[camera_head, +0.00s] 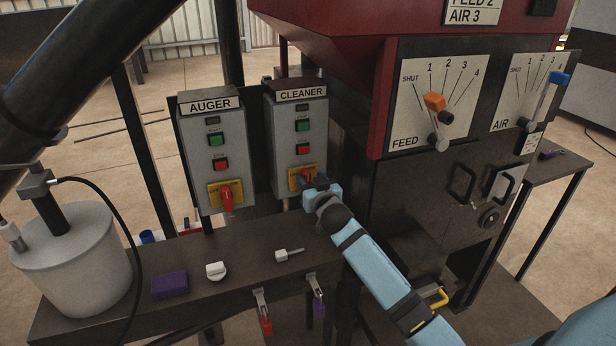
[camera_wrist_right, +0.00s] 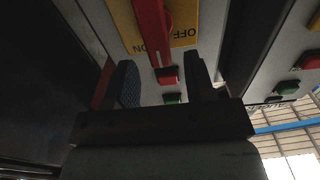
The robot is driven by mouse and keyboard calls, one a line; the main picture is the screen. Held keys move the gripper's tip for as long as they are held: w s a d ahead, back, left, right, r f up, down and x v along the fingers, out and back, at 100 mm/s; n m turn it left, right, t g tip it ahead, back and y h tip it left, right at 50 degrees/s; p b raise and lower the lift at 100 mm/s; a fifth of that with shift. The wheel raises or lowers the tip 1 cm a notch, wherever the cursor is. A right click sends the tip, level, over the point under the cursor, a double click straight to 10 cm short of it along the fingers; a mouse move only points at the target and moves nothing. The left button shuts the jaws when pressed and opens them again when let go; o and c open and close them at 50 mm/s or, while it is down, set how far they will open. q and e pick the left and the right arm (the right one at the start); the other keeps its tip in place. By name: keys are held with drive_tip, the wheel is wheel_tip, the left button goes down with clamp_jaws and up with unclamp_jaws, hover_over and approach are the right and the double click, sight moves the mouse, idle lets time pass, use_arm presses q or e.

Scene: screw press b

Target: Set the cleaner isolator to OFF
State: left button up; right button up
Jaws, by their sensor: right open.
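The grey CLEANER box (camera_head: 300,135) carries a yellow isolator plate (camera_head: 293,178) under its green and red buttons. My right gripper (camera_head: 306,183) is at this plate and hides most of the red isolator handle in the head view. In the right wrist view the handle (camera_wrist_right: 153,28) lies over the yellow plate (camera_wrist_right: 190,18), whose OFF and ON words appear upside down. The gripper (camera_wrist_right: 163,85) is open, one finger on each side of the handle's line; I cannot tell if they touch it. My left gripper is out of view.
The AUGER box (camera_head: 212,150) stands at left with its red handle (camera_head: 226,200) pointing down. The bench (camera_head: 230,295) holds a purple block (camera_head: 169,285), a white knob (camera_head: 216,271) and a white tag (camera_head: 289,255). The FEED panel (camera_head: 415,75) is at right.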

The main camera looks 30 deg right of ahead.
drive_tip(key=shift+x, duration=1.3)
clamp_jaws()
